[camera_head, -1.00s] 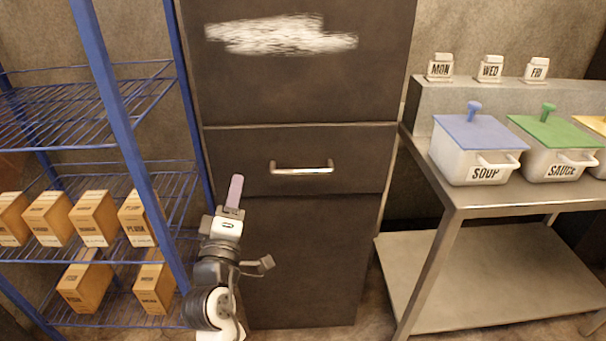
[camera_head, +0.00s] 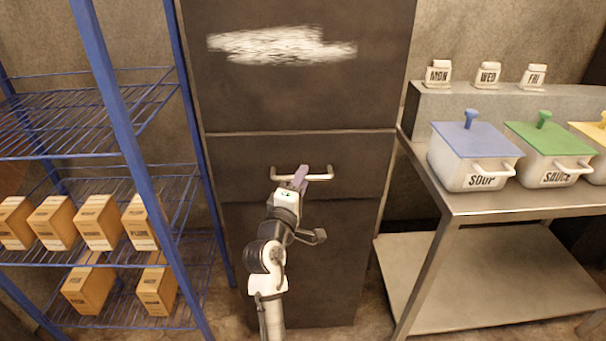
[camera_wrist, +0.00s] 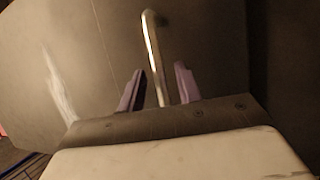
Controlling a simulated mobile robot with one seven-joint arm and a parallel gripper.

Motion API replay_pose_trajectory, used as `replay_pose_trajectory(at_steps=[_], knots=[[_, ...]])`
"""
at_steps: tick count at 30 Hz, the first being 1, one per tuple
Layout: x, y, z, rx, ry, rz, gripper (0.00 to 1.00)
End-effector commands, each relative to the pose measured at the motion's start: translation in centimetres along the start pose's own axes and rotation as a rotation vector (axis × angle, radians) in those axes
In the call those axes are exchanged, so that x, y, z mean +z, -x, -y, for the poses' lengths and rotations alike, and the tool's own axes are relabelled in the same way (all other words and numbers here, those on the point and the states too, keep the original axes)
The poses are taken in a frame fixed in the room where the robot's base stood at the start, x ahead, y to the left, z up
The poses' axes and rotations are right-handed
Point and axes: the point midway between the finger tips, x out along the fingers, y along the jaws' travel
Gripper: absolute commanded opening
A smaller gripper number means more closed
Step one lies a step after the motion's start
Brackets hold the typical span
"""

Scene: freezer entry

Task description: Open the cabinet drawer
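The dark cabinet (camera_head: 310,95) stands in the middle of the head view. Its drawer (camera_head: 360,155) is the middle panel and looks closed. The drawer has a horizontal metal bar handle (camera_head: 320,177). My gripper (camera_head: 301,175) is at the handle in the head view and covers part of the bar. In the wrist view my gripper (camera_wrist: 158,85) has its two purple fingers apart. The handle (camera_wrist: 153,50) runs between them, with a visible gap on each side. Whether either finger touches the bar cannot be seen.
A blue wire shelf (camera_head: 120,110) with several boxes (camera_head: 97,222) stands left of the cabinet. A metal table (camera_head: 500,200) with lidded pots (camera_head: 468,160) and small jars (camera_head: 487,76) stands on the right. The floor in front of the drawer is mostly out of view.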

Motion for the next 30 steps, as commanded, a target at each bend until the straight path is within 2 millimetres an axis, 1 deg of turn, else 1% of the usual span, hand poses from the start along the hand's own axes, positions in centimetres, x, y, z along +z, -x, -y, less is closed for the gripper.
replay_pose_trajectory(at_steps=[1,5,13,14,21,30], knots=[[0.02,-0.58,-0.08,0.000,0.000,0.001,0.34],[0.07,-1.29,-0.02,0.000,0.000,0.002,0.34],[0.05,-1.41,0.04,0.000,0.000,0.001,0.34],[0.05,-1.41,0.04,0.000,-0.001,0.001,0.33],[0.03,-1.38,0.03,0.000,-0.001,0.000,0.01],[0.01,-1.37,0.03,0.000,-0.001,0.000,0.00]])
